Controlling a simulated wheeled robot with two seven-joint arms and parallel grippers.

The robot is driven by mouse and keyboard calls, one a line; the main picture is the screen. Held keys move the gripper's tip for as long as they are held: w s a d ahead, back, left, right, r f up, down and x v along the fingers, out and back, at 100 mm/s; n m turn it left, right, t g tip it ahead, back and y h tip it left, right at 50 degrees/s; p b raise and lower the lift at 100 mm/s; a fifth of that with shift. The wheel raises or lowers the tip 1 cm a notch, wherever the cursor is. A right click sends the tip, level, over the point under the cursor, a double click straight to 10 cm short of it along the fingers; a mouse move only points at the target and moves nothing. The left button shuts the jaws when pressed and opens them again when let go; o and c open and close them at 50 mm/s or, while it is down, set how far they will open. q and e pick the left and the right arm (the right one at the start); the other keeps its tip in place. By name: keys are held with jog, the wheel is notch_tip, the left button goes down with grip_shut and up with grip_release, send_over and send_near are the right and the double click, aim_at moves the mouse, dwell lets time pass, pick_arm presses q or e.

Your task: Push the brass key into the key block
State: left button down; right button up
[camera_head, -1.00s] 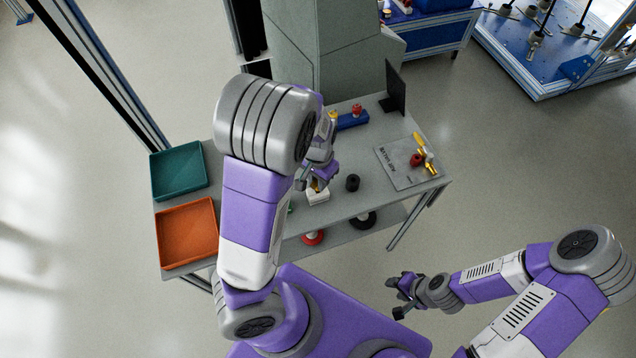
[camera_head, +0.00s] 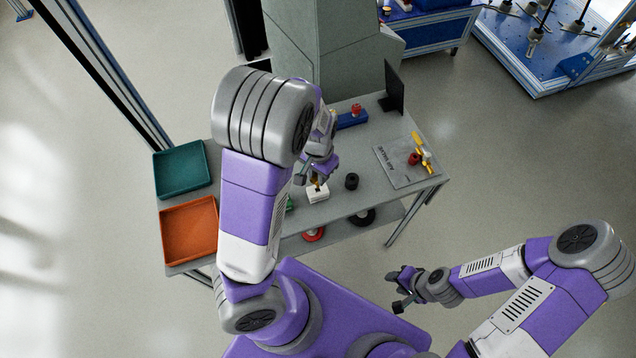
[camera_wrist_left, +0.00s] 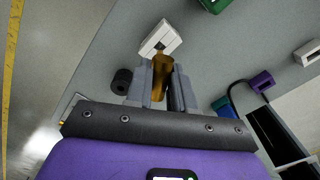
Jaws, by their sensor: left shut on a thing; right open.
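My left gripper (camera_head: 316,177) is shut on the brass key (camera_wrist_left: 160,68), which stands between its fingers in the left wrist view. The white key block (camera_head: 317,194) sits on the table, just below the left gripper in the head view. In the left wrist view the key block (camera_wrist_left: 160,39) lies right beyond the key's tip, with a dark slot in its face. I cannot tell whether the key touches the block or has entered the slot. My right gripper (camera_head: 399,290) is open and empty, off the table's front right side.
A black cylinder (camera_head: 352,181) stands right of the key block. A teal tray (camera_head: 181,170) and an orange tray (camera_head: 190,230) sit at the table's left. A grey plate (camera_head: 396,168) with yellow and red parts lies at the right. A blue block (camera_head: 352,119) stands behind.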

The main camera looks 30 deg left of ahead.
pick_arm(q)
jog(key=shift+r, duration=0.1)
notch_tip(320, 180, up, 4)
jog(key=p, duration=0.4)
